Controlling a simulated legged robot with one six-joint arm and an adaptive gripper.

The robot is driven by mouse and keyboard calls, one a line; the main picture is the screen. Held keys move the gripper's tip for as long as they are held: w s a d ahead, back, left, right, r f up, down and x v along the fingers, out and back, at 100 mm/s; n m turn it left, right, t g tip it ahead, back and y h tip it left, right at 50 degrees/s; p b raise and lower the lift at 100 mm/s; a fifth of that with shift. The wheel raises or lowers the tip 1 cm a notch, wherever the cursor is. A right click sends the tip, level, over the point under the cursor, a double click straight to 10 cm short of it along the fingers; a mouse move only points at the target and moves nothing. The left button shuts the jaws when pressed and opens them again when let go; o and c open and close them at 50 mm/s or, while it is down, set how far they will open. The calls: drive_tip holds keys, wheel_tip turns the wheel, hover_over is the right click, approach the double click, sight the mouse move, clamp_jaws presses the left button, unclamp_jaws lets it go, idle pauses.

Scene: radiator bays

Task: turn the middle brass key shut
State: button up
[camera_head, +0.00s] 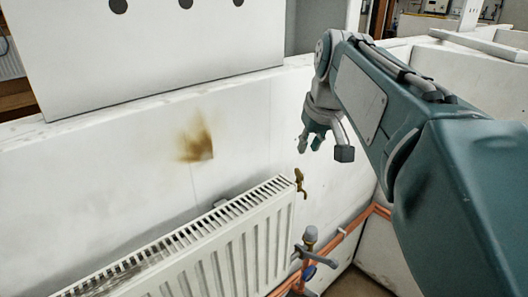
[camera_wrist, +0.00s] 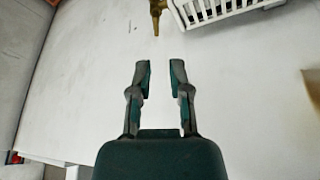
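A small brass key (camera_head: 300,181) sits at the top right end of the white radiator (camera_head: 225,245) in the head view. In the wrist view the brass key (camera_wrist: 157,12) is at the top edge, beside the radiator's end (camera_wrist: 215,10), and partly cut off. My gripper (camera_head: 310,143) hangs above the key in the head view, apart from it. In the wrist view my gripper (camera_wrist: 160,78) has its two fingers spread with a clear gap and nothing between them. Only this one brass key shows.
A grey-capped valve (camera_head: 310,236) and copper pipes (camera_head: 350,228) are below the radiator's right end. The white wall (camera_head: 90,160) behind has a brown stain (camera_head: 197,143). A white panel with dark holes (camera_head: 160,50) stands above the wall at the left.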

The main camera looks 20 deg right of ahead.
sight(299, 171)
drive_tip(key=x, duration=1)
drive_tip(key=shift+w+d+f, duration=0.25)
drive_tip(key=shift+w+d, duration=0.05)
clamp_jaws()
